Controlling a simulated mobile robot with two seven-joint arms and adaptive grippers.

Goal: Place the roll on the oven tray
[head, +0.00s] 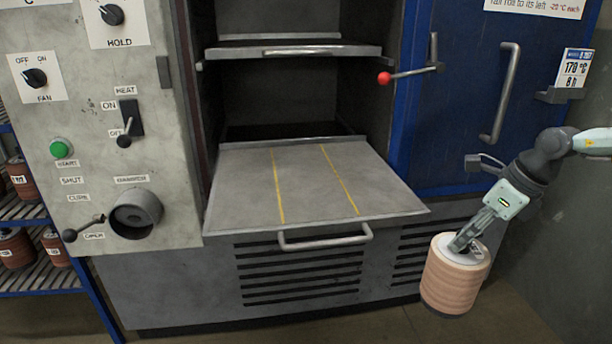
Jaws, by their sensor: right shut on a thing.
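The roll (455,282) is a stack of tan-brown discs with a pale top. My right gripper (464,243) is shut on it at its top, and the roll hangs nearly upright, slightly tilted. It is in front of the oven, to the right of the tray and apart from it. The oven tray (318,185) is a flat grey plate, pulled out of the open oven. It has two yellow lines running front to back, a handle at its front, and nothing on it. My left gripper is not in view.
A blue door (465,110) stands open at right with a long grey handle (505,92) and a red-knobbed lever (385,78). An upper shelf (290,51) sits above the tray. A control panel (95,120) is at left. A blue rack (45,270) holds more rolls at far left.

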